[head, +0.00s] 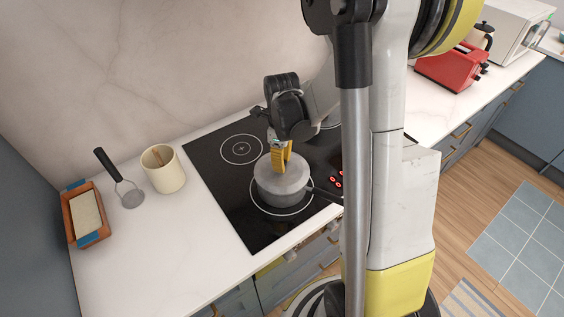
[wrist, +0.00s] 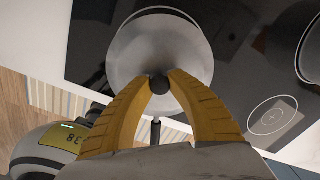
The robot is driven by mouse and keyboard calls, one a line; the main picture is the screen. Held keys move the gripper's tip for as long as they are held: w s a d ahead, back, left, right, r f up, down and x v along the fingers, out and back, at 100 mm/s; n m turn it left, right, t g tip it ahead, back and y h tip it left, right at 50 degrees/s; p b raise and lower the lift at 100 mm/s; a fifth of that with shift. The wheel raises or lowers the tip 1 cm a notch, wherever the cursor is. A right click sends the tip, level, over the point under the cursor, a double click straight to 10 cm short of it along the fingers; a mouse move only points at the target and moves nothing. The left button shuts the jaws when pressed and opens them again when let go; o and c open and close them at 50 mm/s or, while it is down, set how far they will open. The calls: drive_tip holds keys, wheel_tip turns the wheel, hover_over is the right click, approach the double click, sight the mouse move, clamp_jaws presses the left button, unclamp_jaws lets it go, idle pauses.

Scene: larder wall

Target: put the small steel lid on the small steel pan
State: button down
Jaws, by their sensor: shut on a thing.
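The small steel pan (head: 282,196) stands on the front burner of the black hob, its dark handle pointing right in the head view. The small steel lid (head: 280,176) lies over the pan's mouth and looks about level; I cannot tell whether it is fully seated. My gripper (head: 281,168) is above the pan with its yellow fingers pointing down. In the wrist view my gripper (wrist: 159,84) is shut on the dark knob of the lid (wrist: 150,55). The lid hides the pan's inside.
The hob (head: 229,181) has a free burner at back left. A second pot (wrist: 312,55) stands on the hob. A red toaster (head: 452,67) stands far right.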

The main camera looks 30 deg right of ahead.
drive_tip(key=c, duration=1.3)
unclamp_jaws()
wheel_tip(320, 180, up, 13)
drive_tip(key=p, duration=0.4)
drive_tip(key=s+a+r+n+t, duration=0.2)
drive_tip(key=s+a+r+n, duration=0.1)
drive_tip(key=n, duration=0.6)
drive_tip(key=s+a+r+n+t, duration=0.2)
drive_tip(key=s+a+n, duration=0.2)
drive_tip(key=n, duration=0.6)
drive_tip(key=s+a+r+n+t, duration=0.3)
drive_tip(key=a+n, duration=0.3)
drive_tip(key=n, duration=0.3)
drive_tip(key=shift+s+a+r+n, duration=0.25)
drive_tip(key=shift+s+r+n, duration=0.05)
drive_tip(key=shift+s, duration=0.1)
drive_tip(key=shift+f, duration=0.15)
